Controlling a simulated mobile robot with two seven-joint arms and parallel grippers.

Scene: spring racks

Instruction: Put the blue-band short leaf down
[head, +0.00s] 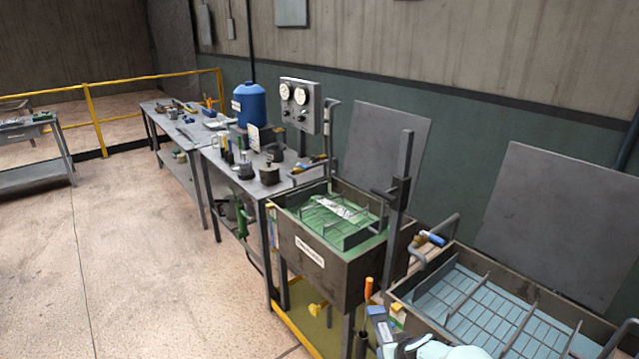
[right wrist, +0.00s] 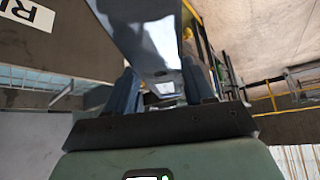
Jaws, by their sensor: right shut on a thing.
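In the right wrist view my right gripper (right wrist: 165,85) is shut on a smooth, shiny grey metal piece (right wrist: 150,35), which I take to be the short leaf. It extends away from between the two dark blue-grey fingers. No blue band can be made out on it, and its far end runs out of the frame. I cannot clearly make out the leaf there. My left gripper is in neither view.
A tank with green liquid (head: 325,263) stands mid-right. A tank with pale blue liquid (head: 573,317) is at lower right, with wire racks inside. An upright post (head: 401,190) rises between them. A cluttered bench (head: 215,160) stands behind. Open floor (head: 140,260) lies left.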

